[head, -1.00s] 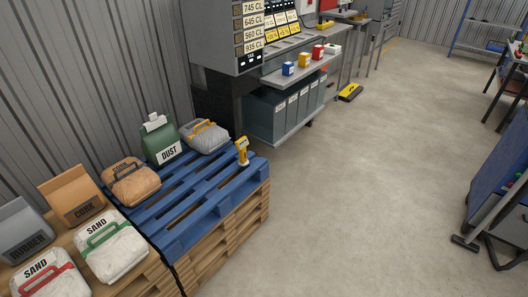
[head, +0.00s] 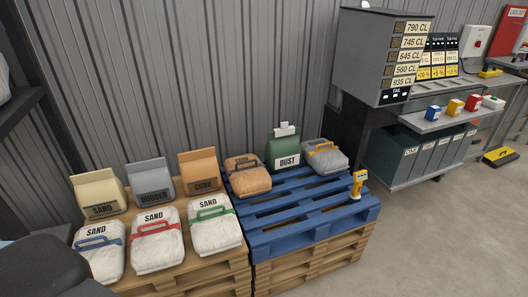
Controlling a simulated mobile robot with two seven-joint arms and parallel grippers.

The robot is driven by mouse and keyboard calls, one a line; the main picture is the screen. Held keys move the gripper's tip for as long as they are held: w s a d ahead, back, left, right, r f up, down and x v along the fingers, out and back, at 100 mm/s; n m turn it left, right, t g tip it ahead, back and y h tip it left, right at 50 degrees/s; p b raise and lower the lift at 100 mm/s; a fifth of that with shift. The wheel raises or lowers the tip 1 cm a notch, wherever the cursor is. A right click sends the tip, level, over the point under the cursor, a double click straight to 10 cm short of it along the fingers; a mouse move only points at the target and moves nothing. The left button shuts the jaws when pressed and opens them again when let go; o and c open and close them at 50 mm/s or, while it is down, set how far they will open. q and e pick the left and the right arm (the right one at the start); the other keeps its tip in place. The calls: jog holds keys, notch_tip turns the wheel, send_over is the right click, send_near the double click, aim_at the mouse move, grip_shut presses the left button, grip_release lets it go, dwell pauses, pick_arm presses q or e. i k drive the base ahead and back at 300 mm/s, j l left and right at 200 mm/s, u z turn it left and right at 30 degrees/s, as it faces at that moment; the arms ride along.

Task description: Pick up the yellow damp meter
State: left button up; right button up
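The yellow damp meter (head: 358,185) stands upright near the right edge of the blue pallet (head: 285,238), in the right half of the head view. Neither of my grippers shows. A dark rounded shape at the lower left corner hides part of the floor and the wooden pallet's left side.
The blue pallet also bears a green DUST container (head: 284,150), a grey bag (head: 325,157) and an orange-brown bag (head: 247,177). Several sand, rubber and cork bags crowd the wooden pallet (head: 190,273) at left. A grey cabinet (head: 375,50) and shelf stand behind right. Floor at lower right (head: 440,240) is clear.

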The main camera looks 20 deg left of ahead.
aim_at(359, 177)
jog(key=u, duration=2.3)
jog(key=z, duration=2.3)
jog(key=i+l, duration=0.25)
jog(key=i, duration=0.15)
jog(key=i+l+u, duration=0.15)
jog(key=i+l, duration=0.1)
jog(key=i, duration=0.1)
